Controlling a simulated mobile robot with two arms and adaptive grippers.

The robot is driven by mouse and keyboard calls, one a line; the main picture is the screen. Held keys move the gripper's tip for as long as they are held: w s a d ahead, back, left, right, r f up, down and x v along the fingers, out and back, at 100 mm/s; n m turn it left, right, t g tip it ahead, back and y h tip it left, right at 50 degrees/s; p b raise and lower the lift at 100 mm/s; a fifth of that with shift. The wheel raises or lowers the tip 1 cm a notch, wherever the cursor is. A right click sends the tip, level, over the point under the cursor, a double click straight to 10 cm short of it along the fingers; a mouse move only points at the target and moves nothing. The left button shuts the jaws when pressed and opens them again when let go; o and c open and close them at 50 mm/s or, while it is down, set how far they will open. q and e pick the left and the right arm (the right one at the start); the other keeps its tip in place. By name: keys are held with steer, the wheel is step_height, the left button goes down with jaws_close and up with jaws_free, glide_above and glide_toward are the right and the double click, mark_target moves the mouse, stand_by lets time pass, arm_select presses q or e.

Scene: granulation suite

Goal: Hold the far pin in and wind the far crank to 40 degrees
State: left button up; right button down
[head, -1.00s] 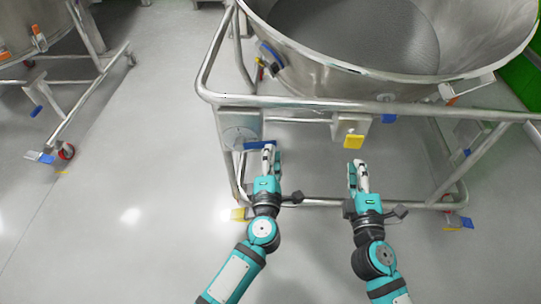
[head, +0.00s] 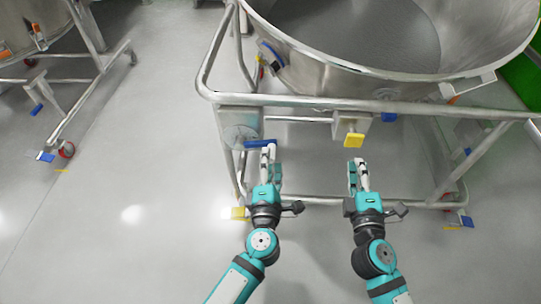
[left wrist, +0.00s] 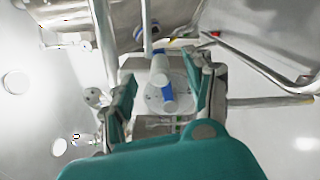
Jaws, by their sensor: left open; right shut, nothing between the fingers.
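A blue crank handle (head: 259,143) sits in front of a round dial plate (head: 238,136) on the left of the cart frame. In the left wrist view, the blue handle (left wrist: 167,98) lies between the open fingers. My left gripper (head: 270,150) is open at the right end of the handle; I cannot tell if a finger touches it. A yellow pin knob (head: 353,141) hangs below a grey bracket (head: 350,124) on the same frame. My right gripper (head: 358,164) is shut and empty, a little below the yellow knob in the picture.
A large steel bowl (head: 350,72) rests on the cart's tubular frame (head: 300,101), whose rails run above and below my grippers. Another wheeled cart (head: 85,90) stands at the left. The floor (head: 130,190) between them is clear.

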arm_select(q)
steer(key=s, duration=0.7)
stand_by(0.5)
